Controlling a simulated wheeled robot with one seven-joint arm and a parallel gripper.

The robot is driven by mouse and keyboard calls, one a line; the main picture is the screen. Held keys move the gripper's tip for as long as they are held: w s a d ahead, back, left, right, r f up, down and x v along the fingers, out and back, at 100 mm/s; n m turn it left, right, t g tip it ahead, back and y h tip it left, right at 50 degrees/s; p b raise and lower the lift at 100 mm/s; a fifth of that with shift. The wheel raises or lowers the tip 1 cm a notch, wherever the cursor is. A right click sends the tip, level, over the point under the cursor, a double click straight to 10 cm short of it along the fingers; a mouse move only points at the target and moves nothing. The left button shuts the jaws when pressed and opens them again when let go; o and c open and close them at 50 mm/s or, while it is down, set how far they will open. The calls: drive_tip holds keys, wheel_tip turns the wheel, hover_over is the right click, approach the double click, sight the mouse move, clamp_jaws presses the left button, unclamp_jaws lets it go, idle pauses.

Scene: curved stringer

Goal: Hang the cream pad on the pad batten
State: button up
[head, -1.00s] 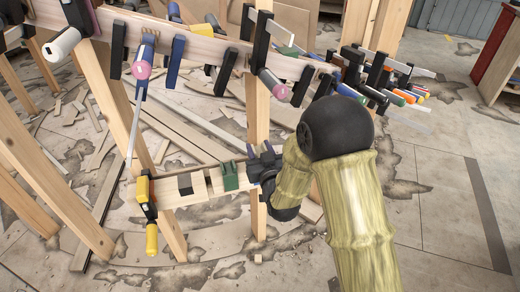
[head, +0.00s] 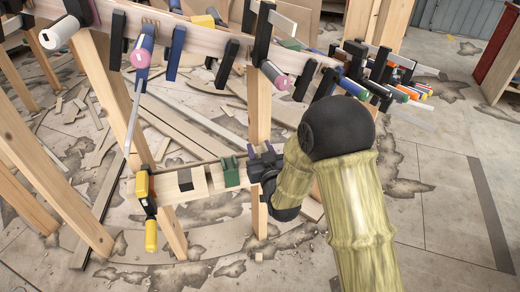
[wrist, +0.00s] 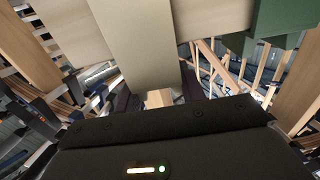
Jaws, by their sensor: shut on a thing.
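The pad batten (head: 211,182) is a pale wooden rail low in the head view; it also crosses the top of the wrist view (wrist: 205,18). A green pad (head: 231,172) and a dark pad (head: 185,180) hang on it. My gripper (head: 264,163) is beside the batten's right end, right of the green pad. In the wrist view, the cream pad (wrist: 145,55) runs down between my fingers, and my gripper is shut on its lower part. The pad overlaps the batten there; I cannot tell whether it touches. In the head view my gripper hides most of it.
A yellow-handled clamp (head: 146,195) holds the batten's left end. Above, a curved rail (head: 195,40) carries several clamps, close to my arm. A wooden post (head: 258,120) stands behind my gripper. Offcuts litter the floor; the floor at right is clearer.

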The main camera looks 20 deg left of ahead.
drive_tip(key=shift+w+d+f+b, duration=0.1)
drive_tip(key=shift+f+b, duration=0.45)
drive_tip(key=shift+f, duration=0.15)
drive_tip(key=shift+f+b, duration=0.5)
drive_tip(key=shift+b, duration=0.1)
drive_tip(key=o, duration=1.2)
